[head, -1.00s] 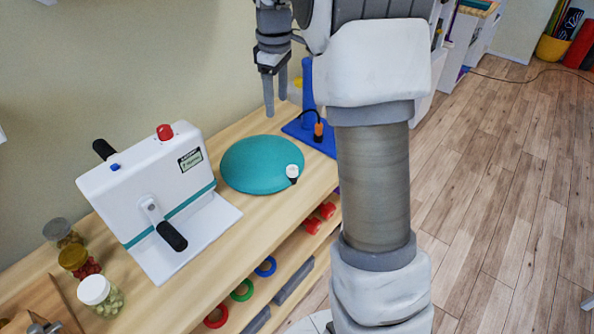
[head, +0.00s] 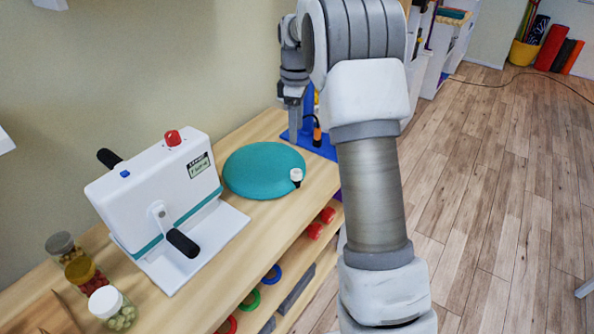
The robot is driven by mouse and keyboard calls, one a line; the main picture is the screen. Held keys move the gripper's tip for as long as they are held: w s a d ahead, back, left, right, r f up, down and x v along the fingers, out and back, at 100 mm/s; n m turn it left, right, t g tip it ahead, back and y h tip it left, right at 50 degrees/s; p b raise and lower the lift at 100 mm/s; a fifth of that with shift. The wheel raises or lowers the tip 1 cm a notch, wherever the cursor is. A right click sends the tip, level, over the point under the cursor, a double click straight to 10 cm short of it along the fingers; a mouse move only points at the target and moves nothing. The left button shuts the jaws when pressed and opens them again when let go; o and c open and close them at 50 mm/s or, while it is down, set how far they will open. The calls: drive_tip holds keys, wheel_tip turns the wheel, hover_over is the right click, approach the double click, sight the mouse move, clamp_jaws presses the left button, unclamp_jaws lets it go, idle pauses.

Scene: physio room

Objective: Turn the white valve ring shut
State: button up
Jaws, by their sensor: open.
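The white valve ring (head: 296,174) is a small white cap on a dark stem at the right front edge of a teal round cushion (head: 258,170). The cushion lies flat on the wooden bench. My gripper (head: 293,132) points down behind the cushion, up and to the back of the valve, and apart from it. Its fingers are seen nearly edge-on, open, with nothing visible between them. How far the valve is turned is too small to tell.
A white crank machine (head: 160,200) with black handles stands left of the cushion. Several lidded jars (head: 110,306) stand at the front left. A blue stand (head: 325,146) with an orange-tipped cable is behind the valve.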

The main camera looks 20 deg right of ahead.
sight(296, 169)
wheel_tip(296, 169, down, 14)
drive_tip(key=shift+f+b, duration=0.15)
drive_tip(key=shift+b, duration=0.75)
clamp_jaws()
